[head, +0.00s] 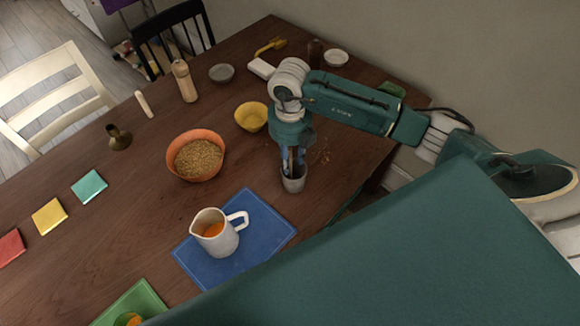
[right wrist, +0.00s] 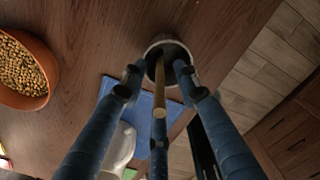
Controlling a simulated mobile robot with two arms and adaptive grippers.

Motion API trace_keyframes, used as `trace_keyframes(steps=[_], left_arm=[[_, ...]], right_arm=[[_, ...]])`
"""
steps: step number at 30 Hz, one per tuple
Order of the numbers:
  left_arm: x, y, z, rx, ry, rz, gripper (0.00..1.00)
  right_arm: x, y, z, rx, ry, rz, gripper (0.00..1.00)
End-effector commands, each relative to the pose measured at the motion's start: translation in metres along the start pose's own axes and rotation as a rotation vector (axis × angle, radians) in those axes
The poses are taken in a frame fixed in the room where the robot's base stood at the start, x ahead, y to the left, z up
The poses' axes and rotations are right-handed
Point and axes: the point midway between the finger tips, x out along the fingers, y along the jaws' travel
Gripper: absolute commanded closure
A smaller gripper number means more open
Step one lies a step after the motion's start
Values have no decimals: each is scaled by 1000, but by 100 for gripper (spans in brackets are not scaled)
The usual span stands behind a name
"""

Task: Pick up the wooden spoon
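A wooden rod, apparently the handle of the wooden spoon (right wrist: 160,99), stands up out of a grey cup (right wrist: 173,50) in the right wrist view. Its lower end is hidden in the cup. My right gripper (head: 291,161) points down over the cup. Its blue fingers are spread around the handle, with gaps visible between fingers and handle, and the tips are near the cup's rim. My left gripper is not in view.
On the wooden table (head: 110,224), a white jug (head: 214,239) stands on a blue mat (head: 265,230). An orange bowl of grain (head: 190,139) and a yellow bowl (head: 251,117) stand left of the gripper.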

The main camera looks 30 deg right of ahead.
Motion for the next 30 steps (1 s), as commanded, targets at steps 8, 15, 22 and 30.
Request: trace_keyframes(steps=[8,15,22,30], left_arm=[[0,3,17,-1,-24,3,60],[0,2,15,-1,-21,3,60],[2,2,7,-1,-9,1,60],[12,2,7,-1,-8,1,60]], right_arm=[[0,0,0,-1,0,1,100],[-1,0,0,0,0,1,100],[-7,1,1,-1,-2,2,100],[-43,1,2,-1,-6,4,100]])
